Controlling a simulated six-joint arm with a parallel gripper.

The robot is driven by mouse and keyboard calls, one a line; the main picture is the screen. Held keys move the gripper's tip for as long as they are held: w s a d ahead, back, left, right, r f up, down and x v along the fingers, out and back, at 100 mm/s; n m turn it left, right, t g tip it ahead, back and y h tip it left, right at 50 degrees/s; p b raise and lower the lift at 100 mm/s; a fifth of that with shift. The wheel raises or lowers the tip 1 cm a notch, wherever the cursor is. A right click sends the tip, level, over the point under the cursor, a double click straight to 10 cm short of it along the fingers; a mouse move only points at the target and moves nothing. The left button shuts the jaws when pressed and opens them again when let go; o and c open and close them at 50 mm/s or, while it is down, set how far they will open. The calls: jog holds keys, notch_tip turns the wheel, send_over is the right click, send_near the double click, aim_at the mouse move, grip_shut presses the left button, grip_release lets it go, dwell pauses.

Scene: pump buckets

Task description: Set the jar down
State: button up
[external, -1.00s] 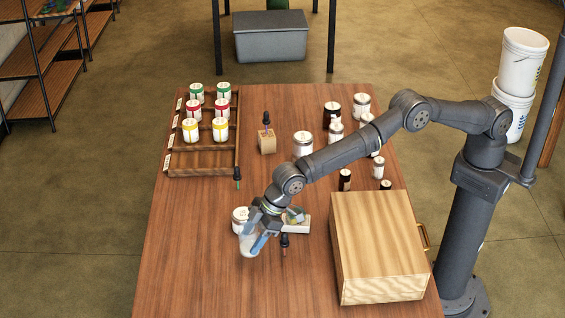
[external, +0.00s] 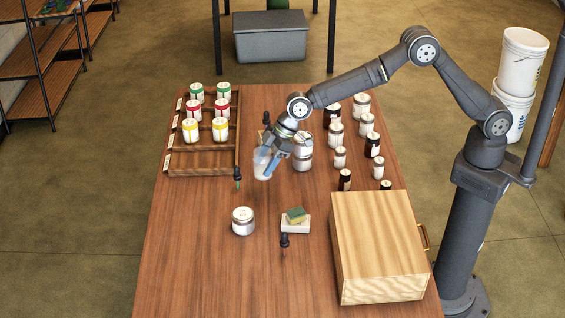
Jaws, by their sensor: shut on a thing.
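My gripper (external: 268,162) is shut on a pale, translucent jar (external: 261,159). It holds the jar tilted, over the middle of the table, just right of the wooden rack. I cannot tell how high the jar is above the table. A white-lidded jar (external: 243,222) stands upright on the table, nearer the front and apart from the gripper. More white-lidded jars (external: 302,141) stand just right of my gripper. The wrist partly hides the small wooden block with a dropper behind it.
The wooden rack (external: 204,172) holds jars with green, red and yellow bands. Several jars and dark bottles (external: 373,145) stand at right. A sponge (external: 295,215) on a pale dish, loose droppers (external: 284,240) and a wooden box (external: 380,250) are nearer. The front left table is clear.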

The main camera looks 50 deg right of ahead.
jog(key=w+d, duration=0.4)
jog(key=d, duration=0.9)
jog(key=shift+m, duration=0.3)
jog(key=s+a+f, duration=0.1)
jog(key=a+f, duration=0.1)
jog(key=a, duration=0.1)
jog(key=s+a+f, duration=0.1)
jog(key=a+f, duration=0.1)
jog(key=a, duration=0.1)
jog(key=s+a+f, duration=0.1)
jog(key=a+f, duration=0.1)
jog(key=a, duration=0.2)
jog(key=shift+s+f, duration=0.2)
jog(key=shift+f, duration=0.2)
jog(key=shift+a+f, duration=0.1)
jog(key=shift+f, duration=1.95)
jog(key=shift+f, duration=0.15)
jog(key=o, duration=1.1)
